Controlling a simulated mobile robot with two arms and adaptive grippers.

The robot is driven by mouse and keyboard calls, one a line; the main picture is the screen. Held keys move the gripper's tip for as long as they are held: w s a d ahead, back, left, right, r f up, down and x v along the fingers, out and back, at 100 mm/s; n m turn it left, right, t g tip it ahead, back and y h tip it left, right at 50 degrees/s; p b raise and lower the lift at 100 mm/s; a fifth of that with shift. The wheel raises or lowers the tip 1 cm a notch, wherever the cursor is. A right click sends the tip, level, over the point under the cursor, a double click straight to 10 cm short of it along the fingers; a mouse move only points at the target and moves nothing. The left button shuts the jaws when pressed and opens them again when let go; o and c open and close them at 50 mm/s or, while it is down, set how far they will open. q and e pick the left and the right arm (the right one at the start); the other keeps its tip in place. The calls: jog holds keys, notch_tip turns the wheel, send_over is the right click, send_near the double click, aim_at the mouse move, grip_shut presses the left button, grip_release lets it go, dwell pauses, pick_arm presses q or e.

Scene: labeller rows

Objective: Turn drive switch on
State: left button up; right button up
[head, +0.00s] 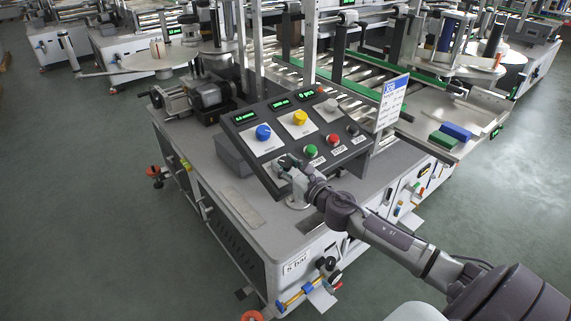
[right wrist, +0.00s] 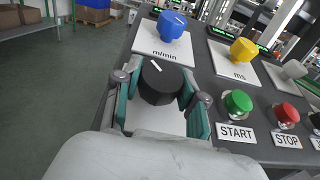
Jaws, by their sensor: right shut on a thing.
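A black rotary switch (right wrist: 161,84) stands on a white plate at the panel's near left corner in the right wrist view. Its white mark points up and slightly left. My right gripper (head: 287,166) is shut on this switch, with one teal-padded finger on each side of it. In the head view the gripper mostly hides the switch. The switch's label cannot be seen. The sloped dark control panel (head: 268,107) stands on the grey machine top. My left gripper is not in view.
A blue knob (right wrist: 171,25) and a yellow knob (right wrist: 243,50) sit on white plates above. A green START button (right wrist: 237,102) and a red STOP button (right wrist: 286,113) are close to the right finger. A white sign (head: 391,100) stands at the panel's right.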

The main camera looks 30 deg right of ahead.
jog(key=m+h+p, duration=0.1)
jog(key=h, duration=0.1)
jog(key=m+h+p, duration=0.2)
jog(key=m+g+h+p, duration=0.1)
jog(key=m+h, duration=0.1)
jog(key=shift+a+r, duration=0.15)
jog(key=shift+r, duration=0.1)
jog(key=m+g+h+p, duration=0.2)
jog(key=m+g+h, duration=0.1)
jog(key=m+h, duration=0.1)
jog(key=shift+f+m+h+p, duration=0.1)
jog(key=shift+m+h+p, duration=0.2)
jog(key=shift+m, duration=0.1)
jog(key=m+g+h+p, duration=0.1)
jog(key=m+g+h, duration=0.2)
jog(key=m+g, duration=0.2)
jog(key=shift+w+a, duration=0.1)
jog(key=m+g+h, duration=0.1)
jog(key=m+g, duration=0.1)
jog(key=shift+m+g, duration=1.6)
jog(key=shift+g, duration=0.3)
jog(key=shift+m, duration=0.3)
